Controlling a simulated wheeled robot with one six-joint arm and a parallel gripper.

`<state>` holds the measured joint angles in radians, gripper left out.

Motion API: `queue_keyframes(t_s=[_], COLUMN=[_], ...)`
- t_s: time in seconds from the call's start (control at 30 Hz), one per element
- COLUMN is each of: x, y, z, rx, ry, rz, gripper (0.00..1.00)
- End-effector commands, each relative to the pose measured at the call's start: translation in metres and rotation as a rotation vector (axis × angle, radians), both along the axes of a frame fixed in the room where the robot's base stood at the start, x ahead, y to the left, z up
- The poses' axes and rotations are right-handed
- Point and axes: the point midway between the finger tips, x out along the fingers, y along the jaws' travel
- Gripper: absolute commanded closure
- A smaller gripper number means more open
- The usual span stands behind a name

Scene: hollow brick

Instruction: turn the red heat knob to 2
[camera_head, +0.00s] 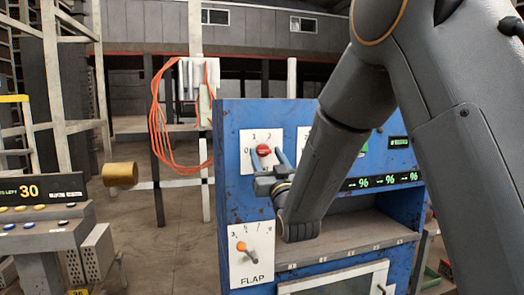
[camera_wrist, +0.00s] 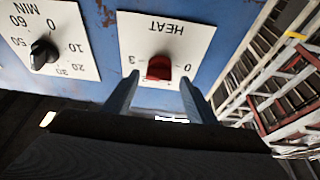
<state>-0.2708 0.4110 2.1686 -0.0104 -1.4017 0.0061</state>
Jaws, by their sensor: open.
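The red heat knob (camera_head: 263,150) sits on a white plate on the blue panel, with 0, 1 and 2 visible around it. In the wrist view the red knob (camera_wrist: 159,67) appears below the upside-down HEAT label, with 3 to its left and 0 to its right. I cannot tell which number it points at. My gripper (camera_head: 267,160) is open in front of the heat plate. In the wrist view its two fingers (camera_wrist: 158,80) are on either side of the knob, with gaps visible on both sides. The lower numbers are partly hidden.
A black timer knob (camera_wrist: 44,52) is on a neighbouring plate. Below the heat plate is an orange flap knob (camera_head: 241,246). A metal shelf (camera_head: 345,245) juts from the blue panel. A button console (camera_head: 40,225) stands at the left.

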Motion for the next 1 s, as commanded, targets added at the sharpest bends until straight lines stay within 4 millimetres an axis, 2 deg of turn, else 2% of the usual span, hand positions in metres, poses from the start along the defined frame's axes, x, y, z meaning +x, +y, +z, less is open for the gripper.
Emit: queue_keyframes(t_s=[0.13,0.37,0.63,0.67,0.7,0.73,1.0], x=[0.007,0.008,0.008,0.007,0.007,0.007,0.007], y=[0.001,0.001,0.001,0.025,0.013,0.01,0.006], z=[0.004,0.003,0.003,0.003,0.003,0.003,0.002], rx=[0.0,0.0,-0.001,0.001,-0.001,0.0,0.055], ry=[-0.001,0.0,0.0,0.0,0.0,0.0,0.016], rz=[-0.001,-0.002,-0.001,0.008,0.002,0.001,0.006], gripper=[0.48,0.48,0.9,0.9,0.86,0.88,0.9])
